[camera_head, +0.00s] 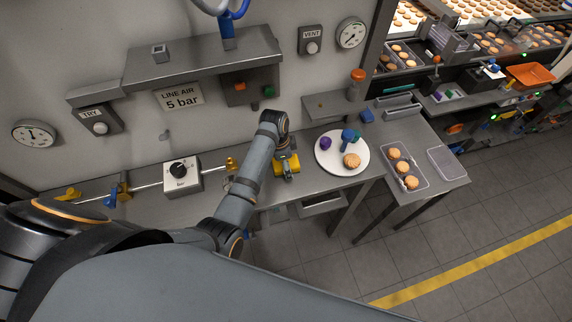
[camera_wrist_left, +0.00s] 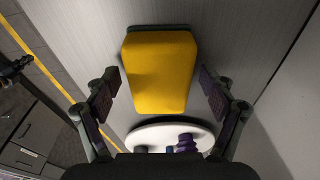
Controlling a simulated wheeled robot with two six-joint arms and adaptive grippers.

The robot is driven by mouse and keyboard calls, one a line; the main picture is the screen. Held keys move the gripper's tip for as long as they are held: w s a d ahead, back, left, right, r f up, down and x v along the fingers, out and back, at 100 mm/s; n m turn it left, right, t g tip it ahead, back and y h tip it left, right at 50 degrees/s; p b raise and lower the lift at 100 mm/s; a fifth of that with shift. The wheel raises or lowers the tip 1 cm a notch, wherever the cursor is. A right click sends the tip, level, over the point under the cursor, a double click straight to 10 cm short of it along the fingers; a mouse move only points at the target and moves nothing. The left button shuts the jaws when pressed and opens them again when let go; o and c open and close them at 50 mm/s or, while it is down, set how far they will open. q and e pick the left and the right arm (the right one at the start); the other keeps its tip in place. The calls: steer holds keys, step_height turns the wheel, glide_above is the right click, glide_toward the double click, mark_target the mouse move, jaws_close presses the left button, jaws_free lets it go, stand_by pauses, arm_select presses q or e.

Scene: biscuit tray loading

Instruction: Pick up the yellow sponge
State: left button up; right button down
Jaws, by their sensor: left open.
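The yellow sponge (camera_head: 292,169) lies on the grey worktop, just left of the round white plate, and is partly hidden by my left gripper (camera_head: 285,157) in the head view. In the left wrist view the sponge (camera_wrist_left: 160,72) lies flat, lengthwise between the two spread fingers of the left gripper (camera_wrist_left: 160,84). There is a visible gap on each side of it. The left gripper is open and empty above the sponge. My right gripper is in neither view.
The white plate (camera_head: 325,160) holds a biscuit (camera_head: 351,160), a purple piece (camera_head: 325,143) and a blue item (camera_head: 348,135). A clear tray of biscuits (camera_head: 425,184) stands further right. A valve box (camera_head: 182,174) with a dial stands left. A shelf (camera_head: 200,61) overhangs behind.

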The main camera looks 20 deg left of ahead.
arm_select(q)
steer(key=c, duration=0.9)
steer(key=shift+c, duration=0.2)
